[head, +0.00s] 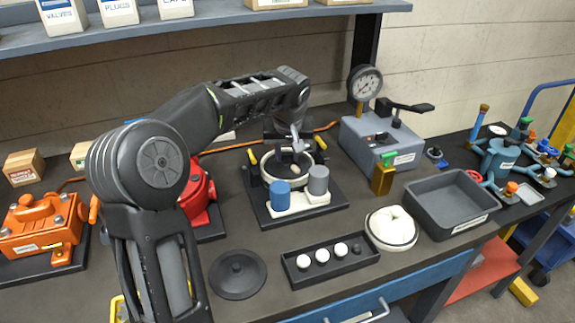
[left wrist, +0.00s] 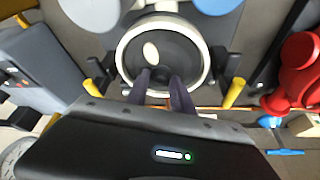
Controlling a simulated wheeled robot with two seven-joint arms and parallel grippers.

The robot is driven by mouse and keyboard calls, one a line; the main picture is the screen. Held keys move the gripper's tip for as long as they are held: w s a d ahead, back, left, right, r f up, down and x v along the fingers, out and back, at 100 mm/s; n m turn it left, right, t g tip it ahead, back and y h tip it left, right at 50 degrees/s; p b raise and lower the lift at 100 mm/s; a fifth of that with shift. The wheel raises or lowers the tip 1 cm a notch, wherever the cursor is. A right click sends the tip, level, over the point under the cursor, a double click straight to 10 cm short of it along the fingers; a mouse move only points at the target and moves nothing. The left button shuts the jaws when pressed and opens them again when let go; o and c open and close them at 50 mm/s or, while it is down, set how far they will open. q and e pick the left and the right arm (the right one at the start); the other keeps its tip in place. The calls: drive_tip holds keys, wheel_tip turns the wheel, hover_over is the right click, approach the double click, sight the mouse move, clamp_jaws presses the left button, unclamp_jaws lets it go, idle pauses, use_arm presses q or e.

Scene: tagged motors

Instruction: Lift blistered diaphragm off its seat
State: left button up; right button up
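The blistered diaphragm (left wrist: 178,55) is a dark disc with a pale oval blister, lying inside a cream ring seat (left wrist: 122,57) in the left wrist view. In the head view the ring seat (head: 267,178) stands on a dark base plate, and the arm partly hides the disc. My left gripper (head: 297,148) points down over the seat. In the left wrist view its two dark fingers (left wrist: 162,78) reach over the near part of the disc with a narrow gap between them. I cannot tell whether they touch the disc's middle. My right gripper is not in view.
Blue (head: 280,194) and grey (head: 318,180) cylinders stand before the seat. A dark disc with a knob (head: 238,272), a tray with white balls (head: 298,281), a round white piece (head: 391,227) and an empty grey bin (head: 450,206) lie nearby. A gauge box (head: 375,140) stands behind right.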

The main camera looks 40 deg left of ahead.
sight(288, 158)
use_arm(q)
clamp_jaws()
idle(0.5)
wheel_tip(288, 158, up, 10)
idle(0.5)
drive_tip(key=shift+r, duration=0.1)
idle(0.4)
wheel_tip(288, 158, up, 3)
drive_tip(key=p, duration=0.3)
